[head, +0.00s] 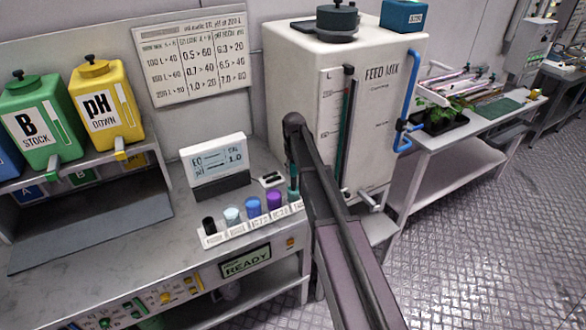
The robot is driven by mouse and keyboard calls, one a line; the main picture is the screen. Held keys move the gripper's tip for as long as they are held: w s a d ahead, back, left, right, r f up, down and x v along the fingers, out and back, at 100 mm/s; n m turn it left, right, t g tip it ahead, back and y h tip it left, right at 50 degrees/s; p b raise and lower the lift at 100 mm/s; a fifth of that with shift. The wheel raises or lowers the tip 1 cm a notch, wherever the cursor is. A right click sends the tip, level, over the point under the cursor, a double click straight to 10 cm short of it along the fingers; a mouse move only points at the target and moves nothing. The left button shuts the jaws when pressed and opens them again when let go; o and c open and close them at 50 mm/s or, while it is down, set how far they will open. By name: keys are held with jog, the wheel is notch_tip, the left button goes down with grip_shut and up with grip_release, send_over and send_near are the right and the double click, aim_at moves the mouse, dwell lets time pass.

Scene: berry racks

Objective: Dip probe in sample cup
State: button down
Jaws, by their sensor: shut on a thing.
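A white rack (212,241) on the bench holds a row of small cups: a black one (209,225), a pale blue one (232,216), a blue one (253,207) and a purple one (274,200). A teal cup (294,194) stands at the right end, partly hidden by my arm. A thin dark upright piece (293,172) shows just above the teal cup; I cannot tell whether it is the probe or whether it enters the cup. My arm crosses the middle of the view, and my gripper's fingers are hidden.
A white meter (216,158) stands behind the cups, with a small white-and-black item (270,180) beside it. The large white feed tank (385,120) stands right behind my arm. Green (40,115) and yellow (100,105) bottles stand on a left shelf. The bench front left is clear.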

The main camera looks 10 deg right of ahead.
jog(key=shift+f+b, duration=0.3)
jog(key=shift+f, duration=0.25)
dwell(2.6)
jog(key=shift+r+p, duration=4.45)
jog(key=shift+r, duration=0.05)
